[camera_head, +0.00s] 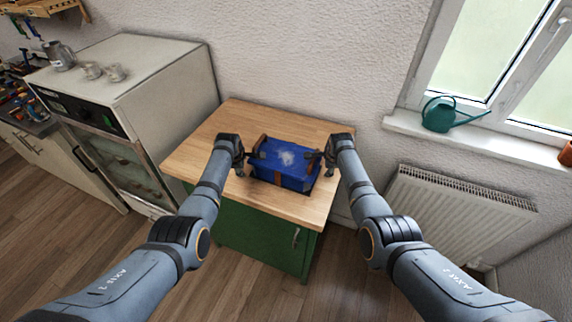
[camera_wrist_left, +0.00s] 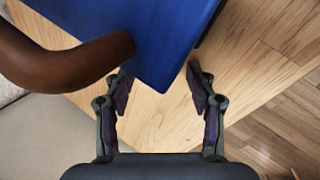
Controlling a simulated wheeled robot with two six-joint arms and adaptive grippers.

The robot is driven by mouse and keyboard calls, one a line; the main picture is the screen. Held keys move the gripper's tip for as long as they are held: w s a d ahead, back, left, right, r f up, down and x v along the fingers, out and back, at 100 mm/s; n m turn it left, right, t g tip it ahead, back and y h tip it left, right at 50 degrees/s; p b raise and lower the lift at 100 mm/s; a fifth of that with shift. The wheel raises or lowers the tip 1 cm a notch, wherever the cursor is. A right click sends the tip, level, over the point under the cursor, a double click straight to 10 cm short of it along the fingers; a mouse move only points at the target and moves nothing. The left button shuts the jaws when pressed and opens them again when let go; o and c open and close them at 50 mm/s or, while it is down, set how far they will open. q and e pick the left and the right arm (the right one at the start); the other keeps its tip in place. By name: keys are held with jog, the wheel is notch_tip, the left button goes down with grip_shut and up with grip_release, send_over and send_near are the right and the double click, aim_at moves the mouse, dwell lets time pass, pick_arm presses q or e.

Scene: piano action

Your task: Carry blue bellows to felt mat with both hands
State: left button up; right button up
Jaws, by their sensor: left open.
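The blue bellows (camera_head: 286,158), a box shape with brown handles and a pale patch on top, sits on the wooden top of a green cabinet (camera_head: 262,238). My left gripper (camera_head: 247,164) is at its left end. In the left wrist view the left gripper (camera_wrist_left: 158,72) is open, its fingers apart on either side of a blue corner of the bellows (camera_wrist_left: 165,35). A brown curved handle (camera_wrist_left: 65,62) is beside the left finger. My right gripper (camera_head: 325,164) is at the right end of the bellows; its jaws are too small to read. I see no felt mat.
A white oven-like cabinet (camera_head: 150,85) with cups and a jug on top stands left of the green cabinet. A radiator (camera_head: 455,215) and a sill with a green watering can (camera_head: 440,114) are on the right. The wooden top (camera_head: 222,122) has bare room behind the bellows.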

pick_arm(q)
jog(key=shift+d, duration=0.55)
pick_arm(e)
jog(key=shift+a+r, duration=0.1)
jog(key=shift+a, duration=0.05)
pick_arm(q)
jog(key=shift+s+d+r, duration=0.1)
jog(key=shift+d+r, duration=0.05)
jog(key=shift+d, duration=0.05)
pick_arm(e)
jog(key=shift+s, duration=0.15)
jog(key=shift+a, duration=0.1)
